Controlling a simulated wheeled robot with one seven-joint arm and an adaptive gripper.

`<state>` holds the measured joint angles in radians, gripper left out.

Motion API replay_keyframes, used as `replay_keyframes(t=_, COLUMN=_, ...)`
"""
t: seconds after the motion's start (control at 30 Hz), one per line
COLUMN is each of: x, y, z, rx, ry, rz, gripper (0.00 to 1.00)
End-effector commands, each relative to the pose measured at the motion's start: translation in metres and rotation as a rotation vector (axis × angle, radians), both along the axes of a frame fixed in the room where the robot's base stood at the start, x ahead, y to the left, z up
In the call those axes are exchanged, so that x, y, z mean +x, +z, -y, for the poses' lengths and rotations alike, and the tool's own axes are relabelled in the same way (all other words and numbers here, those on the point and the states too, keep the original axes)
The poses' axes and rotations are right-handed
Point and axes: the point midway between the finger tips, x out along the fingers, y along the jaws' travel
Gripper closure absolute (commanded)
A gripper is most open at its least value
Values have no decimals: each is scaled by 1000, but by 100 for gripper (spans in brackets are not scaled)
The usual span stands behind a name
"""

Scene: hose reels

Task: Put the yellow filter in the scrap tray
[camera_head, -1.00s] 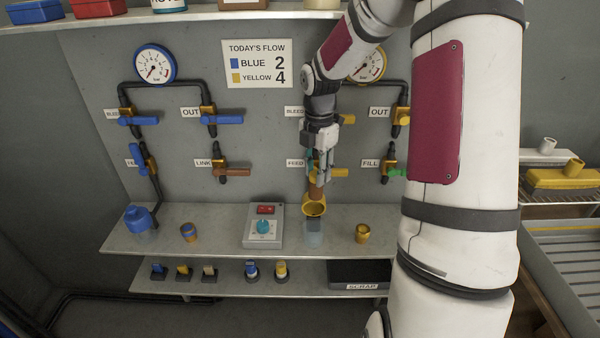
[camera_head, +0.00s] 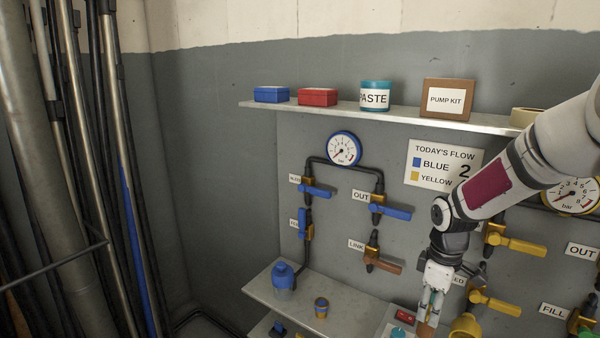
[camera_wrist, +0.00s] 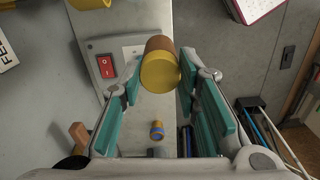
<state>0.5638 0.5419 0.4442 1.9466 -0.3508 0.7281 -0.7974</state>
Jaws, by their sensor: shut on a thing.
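The yellow filter (camera_wrist: 161,70), a brown cylinder with a yellow end face, is between my gripper's teal-padded fingertips (camera_wrist: 160,80) in the wrist view. My gripper is shut on it. In the head view my gripper (camera_head: 432,305) points down near the control box, with the filter's brown body (camera_head: 425,329) at the bottom edge. A yellow round housing (camera_head: 465,326) is just right of it, partly cut off. The scrap tray is outside the current head view, and I cannot make it out in the wrist view.
The control box with a red switch (camera_wrist: 106,67) is close beside the held filter. A blue-and-orange cup (camera_head: 321,306) and a blue housing (camera_head: 283,276) stand on the shelf (camera_head: 262,286). Valve handles, such as the yellow one (camera_head: 515,243), stick out from the panel near my arm.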

Motion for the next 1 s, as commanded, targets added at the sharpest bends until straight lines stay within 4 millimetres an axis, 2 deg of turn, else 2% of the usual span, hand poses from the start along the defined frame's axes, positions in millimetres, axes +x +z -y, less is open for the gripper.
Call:
replay_keyframes(t=0.1, x=2, y=-9, z=-21, rx=1, ry=-156, rz=1, gripper=94)
replay_keyframes(t=0.5, x=0, y=-34, z=-83, rx=3, ry=-687, rz=3, gripper=94)
replay_keyframes(t=0.73, x=-2, y=-42, z=-101, rx=7, ry=-856, rz=4, gripper=94)
replay_keyframes(t=1.0, x=-2, y=-42, z=-104, rx=6, ry=-890, rz=7, gripper=94)
